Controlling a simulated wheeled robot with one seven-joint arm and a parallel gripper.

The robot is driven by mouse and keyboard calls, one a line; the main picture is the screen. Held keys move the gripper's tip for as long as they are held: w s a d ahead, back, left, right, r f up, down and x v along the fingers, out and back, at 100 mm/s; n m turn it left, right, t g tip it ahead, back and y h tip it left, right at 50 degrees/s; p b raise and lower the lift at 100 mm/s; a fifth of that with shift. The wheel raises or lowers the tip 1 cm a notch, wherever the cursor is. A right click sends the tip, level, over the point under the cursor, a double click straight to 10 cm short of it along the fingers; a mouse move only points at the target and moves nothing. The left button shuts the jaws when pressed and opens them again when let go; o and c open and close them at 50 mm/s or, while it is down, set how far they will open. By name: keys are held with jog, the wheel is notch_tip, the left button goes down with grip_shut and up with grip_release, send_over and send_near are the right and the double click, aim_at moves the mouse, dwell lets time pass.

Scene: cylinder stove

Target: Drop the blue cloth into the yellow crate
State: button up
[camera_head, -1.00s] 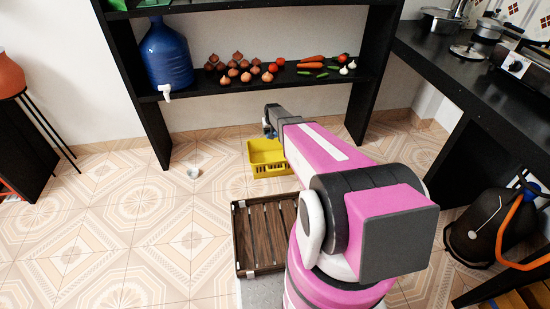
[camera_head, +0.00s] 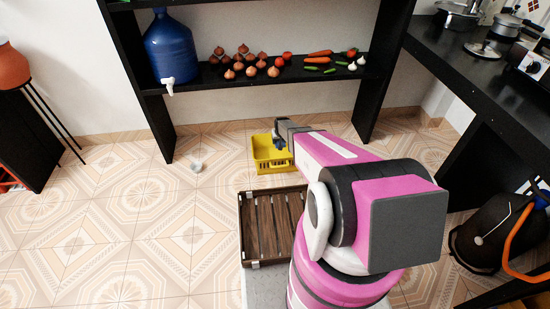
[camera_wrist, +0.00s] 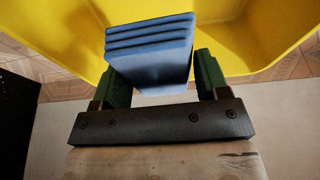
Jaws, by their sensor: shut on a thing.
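The blue cloth (camera_wrist: 150,50) is a folded, layered block between the two green fingers of my gripper (camera_wrist: 161,80) in the wrist view. My gripper is shut on it. The yellow crate (camera_wrist: 270,40) fills the top of the wrist view beyond the cloth, with its walls on both sides. In the head view the yellow crate (camera_head: 272,168) stands on the tiled floor, and the end of my arm is at its far right rim. The cloth is mostly hidden there. I cannot tell how high the cloth is above the crate's floor.
A brown slatted wooden crate (camera_head: 272,222) lies on the floor nearer me. A small white object (camera_head: 197,166) is on the floor to the left. A black shelf (camera_head: 230,84) with vegetables and a blue water jug (camera_head: 171,48) stands behind. A black counter (camera_head: 480,70) is at right.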

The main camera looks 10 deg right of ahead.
jog(key=shift+f, duration=1)
jog(key=o, duration=1)
jog(key=v, duration=1)
jog(key=shift+s+r, duration=0.2)
jog(key=shift+r, duration=0.15)
